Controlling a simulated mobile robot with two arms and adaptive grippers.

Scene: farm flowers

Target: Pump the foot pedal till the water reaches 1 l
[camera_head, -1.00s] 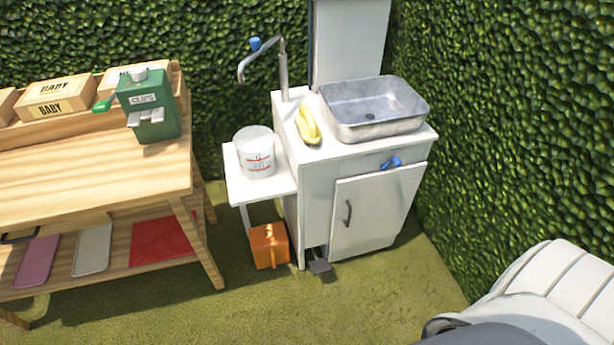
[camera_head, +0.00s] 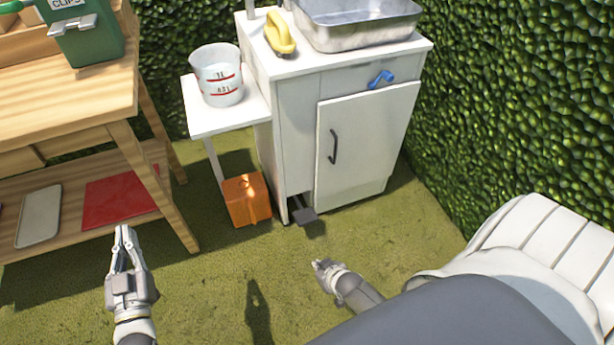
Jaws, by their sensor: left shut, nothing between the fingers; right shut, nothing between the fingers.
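The dark foot pedal (camera_head: 304,216) sticks out low at the bottom left of the white sink cabinet (camera_head: 296,140). A clear measuring jug (camera_head: 220,80) with red marks, one labelled 1 l, stands on the white side shelf (camera_head: 230,113). I cannot make out water in it. My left gripper (camera_head: 123,238) is shut and empty, in front of the wooden bench. My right gripper (camera_head: 319,265) is shut and empty, just in front of the pedal in the picture and apart from it. The tap's spout is out of view above.
An orange box (camera_head: 246,201) stands on the grass under the side shelf, left of the pedal. A wooden bench (camera_head: 75,110) with a green clips dispenser (camera_head: 86,38) is at left. A hedge closes the right side. A yellow-handled brush (camera_head: 279,33) lies by the metal sink (camera_head: 358,30).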

